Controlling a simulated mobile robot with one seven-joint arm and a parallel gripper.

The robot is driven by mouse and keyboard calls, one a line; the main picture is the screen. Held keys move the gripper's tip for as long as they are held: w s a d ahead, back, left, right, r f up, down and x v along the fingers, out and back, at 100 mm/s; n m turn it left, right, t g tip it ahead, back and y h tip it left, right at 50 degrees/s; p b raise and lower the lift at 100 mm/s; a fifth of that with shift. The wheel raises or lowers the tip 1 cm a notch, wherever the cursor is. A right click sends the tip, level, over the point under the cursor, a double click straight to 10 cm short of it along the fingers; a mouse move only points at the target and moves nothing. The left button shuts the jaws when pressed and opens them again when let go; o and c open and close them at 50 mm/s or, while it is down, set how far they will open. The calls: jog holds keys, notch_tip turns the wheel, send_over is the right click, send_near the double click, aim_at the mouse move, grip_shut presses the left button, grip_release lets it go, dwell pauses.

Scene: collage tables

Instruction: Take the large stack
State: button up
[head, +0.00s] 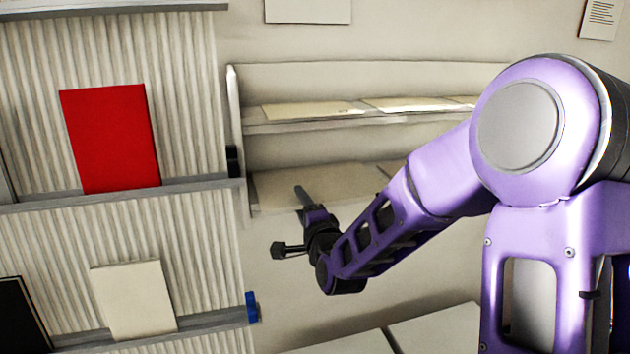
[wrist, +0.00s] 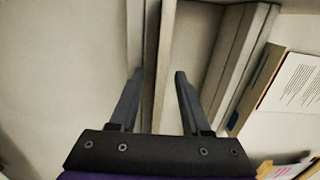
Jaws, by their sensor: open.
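Flat pale sheets or thin stacks lie on a two-level wall shelf in the head view. One pale sheet or stack (head: 300,111) is at the left of the upper level and another (head: 410,104) is to its right. A wide pale sheet or stack (head: 275,190) lies on the lower level, partly hidden by my arm. I cannot tell which is the large stack. My gripper (head: 301,194) is at the front of the lower level. In the wrist view my gripper (wrist: 158,76) is open, with pale straight edges behind the fingers and nothing clearly held.
A ribbed rack on the left holds a red folder (head: 112,138) and a cream folder (head: 134,300). The shelf's side panel (head: 235,110) stands left of my gripper. A printed sheet (wrist: 292,82) is at the right in the wrist view. Pale surfaces (head: 435,330) lie below my arm.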

grip_shut()
jog(key=shift+r, duration=0.15)
dwell(1.2)
